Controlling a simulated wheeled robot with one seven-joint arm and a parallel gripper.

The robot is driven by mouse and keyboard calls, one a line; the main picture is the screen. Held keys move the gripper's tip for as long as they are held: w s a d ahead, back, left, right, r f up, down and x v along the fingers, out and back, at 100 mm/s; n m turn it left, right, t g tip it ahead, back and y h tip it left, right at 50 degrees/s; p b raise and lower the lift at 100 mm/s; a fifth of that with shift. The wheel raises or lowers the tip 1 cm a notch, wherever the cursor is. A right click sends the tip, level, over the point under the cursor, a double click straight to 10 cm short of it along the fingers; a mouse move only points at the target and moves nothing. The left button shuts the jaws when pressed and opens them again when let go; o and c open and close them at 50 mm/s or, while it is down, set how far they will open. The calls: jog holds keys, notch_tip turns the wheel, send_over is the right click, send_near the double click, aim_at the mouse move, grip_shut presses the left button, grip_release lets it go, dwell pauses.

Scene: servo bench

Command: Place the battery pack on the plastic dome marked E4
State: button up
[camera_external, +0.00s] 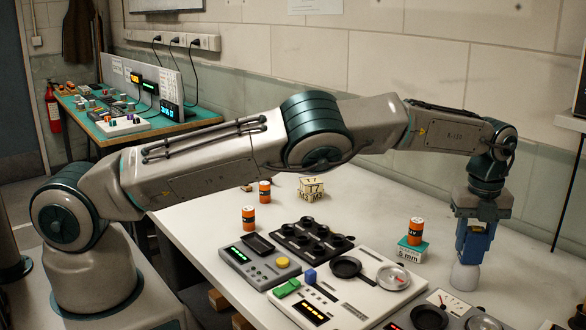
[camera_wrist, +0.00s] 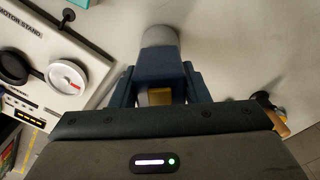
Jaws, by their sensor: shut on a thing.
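My gripper (camera_external: 476,232) points down at the right of the bench and is shut on a blue block, taken as the battery pack (camera_external: 473,250). In the wrist view the block (camera_wrist: 162,68) sits between the dark fingers of my gripper (camera_wrist: 160,85), with a yellowish patch near its base. A pale rounded piece, perhaps the plastic dome (camera_external: 464,277), shows directly below the block. It also shows beyond the block in the wrist view (camera_wrist: 159,35). I cannot tell whether block and pale piece touch, and no E4 mark is readable.
An orange cylinder (camera_external: 415,230) stands on a teal box marked 5 mm (camera_external: 411,252), left of my gripper. A white panel (camera_external: 345,312) with dials and a black tray (camera_external: 311,240) lie further left. Two more orange cylinders (camera_external: 249,218) stand behind. The bench behind my gripper looks bare.

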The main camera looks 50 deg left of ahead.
jog(key=shift+f, duration=0.2)
jog(key=o, duration=1)
jog(key=shift+r, duration=0.1)
jog(key=shift+r, duration=0.1)
